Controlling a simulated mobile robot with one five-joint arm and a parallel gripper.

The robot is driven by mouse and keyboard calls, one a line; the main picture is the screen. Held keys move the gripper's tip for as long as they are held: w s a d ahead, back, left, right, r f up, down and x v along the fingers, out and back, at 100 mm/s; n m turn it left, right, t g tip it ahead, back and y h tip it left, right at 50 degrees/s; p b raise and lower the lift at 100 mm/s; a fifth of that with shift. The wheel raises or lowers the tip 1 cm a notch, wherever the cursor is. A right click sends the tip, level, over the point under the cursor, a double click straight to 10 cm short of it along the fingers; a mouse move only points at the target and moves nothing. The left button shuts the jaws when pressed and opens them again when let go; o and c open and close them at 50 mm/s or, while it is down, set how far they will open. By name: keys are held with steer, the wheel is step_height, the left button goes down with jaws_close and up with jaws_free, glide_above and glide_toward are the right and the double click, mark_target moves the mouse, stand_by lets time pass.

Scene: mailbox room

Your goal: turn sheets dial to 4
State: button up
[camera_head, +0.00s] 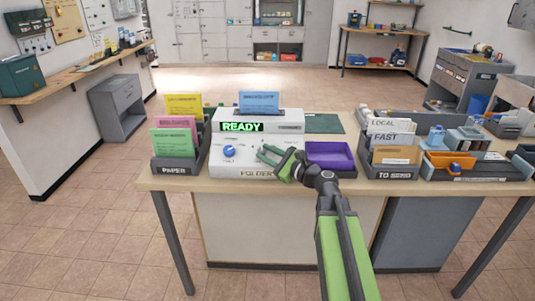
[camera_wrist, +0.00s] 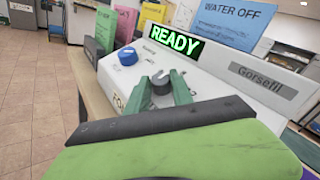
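The white folder machine (camera_head: 285,172) stands on the table, with a lit green READY display (camera_head: 242,127); the display also shows in the wrist view (camera_wrist: 176,43).
A paper rack (camera_head: 174,170) with coloured cards stands left of the machine. A purple tray (camera_head: 330,156) is close on the right, near my arm. A blue card (camera_head: 259,102) stands behind the machine.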

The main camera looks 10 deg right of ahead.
jaws_close()
steer(key=shift+w+d+r+n+g+y+p, duration=0.2)
steer(key=shift+n+g+y+p, duration=0.1)
steer(key=shift+n+g+p, duration=0.35)
steer(key=n+g+p, duration=0.1)
steer(key=n+g+y+p, duration=0.1)
steer(key=n+g+p, duration=0.1)
steer(key=p, duration=0.1)
steer(key=shift+w+d+r+g+y, duration=0.15)
steer(key=shift+w+r+g+y, duration=0.1)
steer(key=shift+r+g+y, duration=0.1)
steer(key=n+g+p, duration=0.4)
steer(key=g+p, duration=0.1)
steer(key=shift+w+d+r, duration=0.1)
steer(key=shift+w+r, duration=0.1)
steer(key=shift+w, duration=0.1)
steer(key=n+g+h+p, duration=0.1)
steer(key=n+g+p, duration=0.2)
steer(key=shift+w, duration=0.1)
steer(key=shift+f, duration=0.1)
steer(key=shift+f+g, duration=0.1)
steer(key=shift+g, duration=0.2)
